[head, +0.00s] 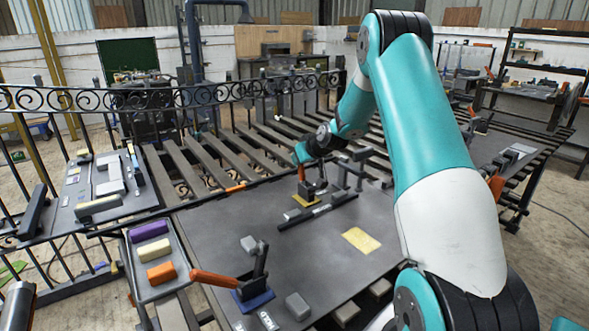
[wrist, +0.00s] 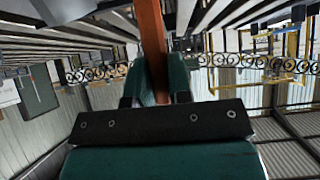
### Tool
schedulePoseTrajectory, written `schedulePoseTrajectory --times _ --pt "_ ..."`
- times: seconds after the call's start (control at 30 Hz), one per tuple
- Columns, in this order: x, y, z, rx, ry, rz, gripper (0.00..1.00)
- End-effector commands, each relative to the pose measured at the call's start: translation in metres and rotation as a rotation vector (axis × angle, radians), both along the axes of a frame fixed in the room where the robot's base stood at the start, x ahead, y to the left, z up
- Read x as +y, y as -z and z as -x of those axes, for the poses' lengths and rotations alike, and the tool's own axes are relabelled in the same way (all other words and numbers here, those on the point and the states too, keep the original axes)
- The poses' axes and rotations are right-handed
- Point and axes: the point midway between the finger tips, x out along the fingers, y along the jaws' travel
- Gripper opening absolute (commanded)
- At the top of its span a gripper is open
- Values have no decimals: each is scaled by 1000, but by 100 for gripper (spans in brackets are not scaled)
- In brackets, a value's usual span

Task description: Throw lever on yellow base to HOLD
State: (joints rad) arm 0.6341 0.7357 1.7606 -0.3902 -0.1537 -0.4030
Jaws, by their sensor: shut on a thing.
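The yellow base (head: 304,201) sits on the dark table toward the back, with a dark lever body on it. Its orange lever handle (head: 301,174) points up, close to upright. My gripper (head: 303,158) is at the top of this handle. In the wrist view the orange handle (wrist: 151,35) runs between the two green fingers of my gripper (wrist: 155,80), which is shut on it. A dark strip with a white label (head: 322,209) lies in front of the yellow base; I cannot read the label.
A second lever on a blue base (head: 254,300) stands nearer, its orange handle (head: 213,279) leaning left. A tray (head: 176,291) with purple, white and orange blocks is at left. Grey blocks (head: 297,306) and a yellow sheet (head: 361,240) lie on the table (head: 225,223). An ornate railing (head: 180,97) runs behind.

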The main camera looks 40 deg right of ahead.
Motion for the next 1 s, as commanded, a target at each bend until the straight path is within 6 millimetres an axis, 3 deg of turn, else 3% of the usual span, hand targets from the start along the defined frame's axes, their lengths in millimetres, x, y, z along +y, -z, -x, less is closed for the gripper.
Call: schedulePoseTrajectory --times 0.57,0.6,0.67,1.0 --pt "3 -2 -2 -54 -5 10 0" --pt "3 -2 -2 -54 -5 10 28" --pt "3 -2 -2 -54 -6 10 42" --pt "4 -3 -2 -54 -8 8 45"
